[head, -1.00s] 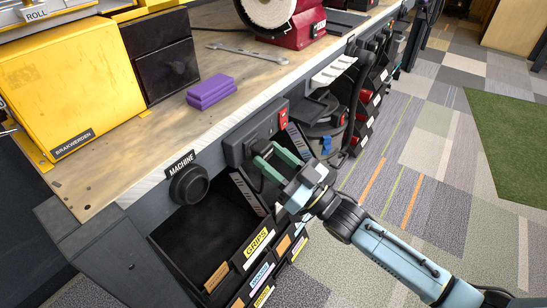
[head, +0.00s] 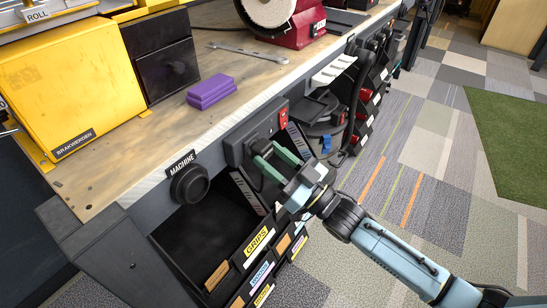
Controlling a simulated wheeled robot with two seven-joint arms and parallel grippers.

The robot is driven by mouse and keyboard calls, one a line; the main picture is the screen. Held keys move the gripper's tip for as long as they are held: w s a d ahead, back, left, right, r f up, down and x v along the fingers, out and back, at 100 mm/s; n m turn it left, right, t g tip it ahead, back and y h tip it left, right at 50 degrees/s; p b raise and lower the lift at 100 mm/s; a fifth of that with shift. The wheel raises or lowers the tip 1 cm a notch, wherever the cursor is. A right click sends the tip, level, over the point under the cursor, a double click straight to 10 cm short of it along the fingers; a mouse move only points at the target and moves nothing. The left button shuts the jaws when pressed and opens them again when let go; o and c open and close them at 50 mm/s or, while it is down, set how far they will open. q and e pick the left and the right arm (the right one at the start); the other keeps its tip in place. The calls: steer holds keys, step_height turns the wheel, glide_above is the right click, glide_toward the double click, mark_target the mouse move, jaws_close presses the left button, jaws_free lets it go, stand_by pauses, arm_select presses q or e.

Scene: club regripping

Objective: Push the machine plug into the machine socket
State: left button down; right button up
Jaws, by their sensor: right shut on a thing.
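The machine socket (head: 236,152) is a dark grey box on the bench's front edge, with a red switch at its right end. My right gripper (head: 265,153) is at the box's front, its green fingers shut on a black plug (head: 261,145). The plug is against or very close to the socket face. The fingers hide part of it, so I cannot tell how deep it sits. A round black fitting (head: 189,184) under a MACHINE label (head: 181,164) is to the left of the box. My left gripper is not in view.
Below the socket are black bins with a GRIPS label (head: 257,241). A purple block (head: 211,93) and a wrench (head: 248,52) lie on the wooden bench top (head: 165,125). A dark round canister (head: 318,125) stands right of the gripper. The carpeted floor at right is open.

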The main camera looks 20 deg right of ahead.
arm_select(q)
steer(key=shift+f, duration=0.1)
arm_select(e)
steer(key=shift+w+a, duration=0.3)
steer(key=shift+w, duration=0.1)
steer(key=o, duration=1.1)
steer(key=shift+v, duration=0.75)
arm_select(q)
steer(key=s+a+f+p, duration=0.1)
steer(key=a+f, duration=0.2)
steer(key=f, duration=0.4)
arm_select(e)
steer(key=v, duration=1.2)
steer(key=shift+w, duration=0.1)
